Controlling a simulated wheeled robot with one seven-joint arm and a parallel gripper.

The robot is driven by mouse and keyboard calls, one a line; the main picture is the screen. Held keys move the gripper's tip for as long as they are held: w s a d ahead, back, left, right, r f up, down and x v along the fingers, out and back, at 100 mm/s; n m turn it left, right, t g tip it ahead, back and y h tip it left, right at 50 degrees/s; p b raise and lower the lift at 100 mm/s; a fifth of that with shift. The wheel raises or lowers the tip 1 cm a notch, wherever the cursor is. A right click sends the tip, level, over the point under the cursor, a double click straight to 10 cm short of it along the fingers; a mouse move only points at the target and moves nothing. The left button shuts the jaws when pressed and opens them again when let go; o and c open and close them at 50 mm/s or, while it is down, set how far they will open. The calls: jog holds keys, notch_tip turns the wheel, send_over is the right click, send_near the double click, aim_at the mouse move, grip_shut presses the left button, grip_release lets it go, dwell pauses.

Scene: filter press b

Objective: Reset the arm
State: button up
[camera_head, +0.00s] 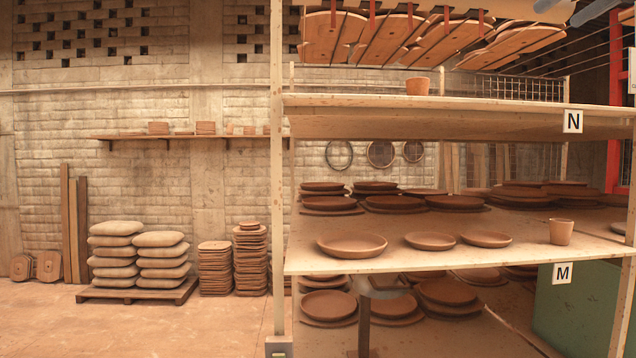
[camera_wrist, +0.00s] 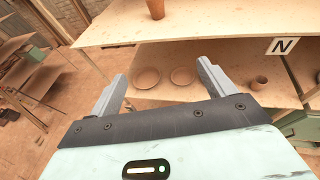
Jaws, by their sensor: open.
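My gripper (camera_wrist: 162,70) is open in the wrist view, its two grey fingers wide apart with nothing between them. Beyond the fingertips, two round clay dishes lie on a shelf, one on the left (camera_wrist: 147,77) and one on the right (camera_wrist: 183,76). I cannot make out my gripper in the head view.
A wooden rack has a shelf marked N (camera_head: 430,118) with a clay cup (camera_head: 417,86), and below it a shelf marked M (camera_head: 390,258) with several dishes and a cup (camera_head: 561,231). Stacked sacks (camera_head: 115,253) stand at left. The floor (camera_head: 60,320) at front left is clear.

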jog(key=w+a+f+n+g+b, duration=0.1)
jog(key=w+a+f+n+b, duration=0.2)
jog(key=f, duration=0.4)
jog(key=a+f+n+g+y, duration=0.1)
jog(key=a+f+n+g, duration=0.15)
jog(key=a+f, duration=0.4)
jog(key=w+a+f+n+g+b, duration=0.1)
jog(key=w+a+f+n+b, duration=0.15)
jog(key=f, duration=0.55)
jog(key=s+a+f+n+g+b, duration=0.25)
jog(key=a+f+n, duration=0.25)
jog(key=f, duration=0.6)
jog(key=s+a+f+n+g+b, duration=0.1)
jog(key=s+a+f+n+g, duration=0.15)
jog(key=a+f+n, duration=0.55)
jog(key=s+a+f+n+g+h+b, duration=0.1)
jog(key=s+a+f+n+b, duration=0.2)
jog(key=f, duration=0.4)
jog(key=s+f+n+g, duration=0.1)
jog(key=s+f+n, duration=0.1)
jog(key=s+f, duration=0.5)
jog(key=s+a+f+n+g+h+b, duration=0.1)
jog(key=s+a+f+n+b, duration=0.15)
jog(key=f, duration=0.55)
jog(key=s+d+f+n+g+h+b, duration=0.1)
jog(key=s+d+f+n+h+b, duration=0.1)
jog(key=s+f+n, duration=1)
jog(key=shift+s+d+f+h+b, duration=0.35)
jog(key=shift+s+d+f, duration=0.1)
jog(key=shift+s+f, duration=0.65)
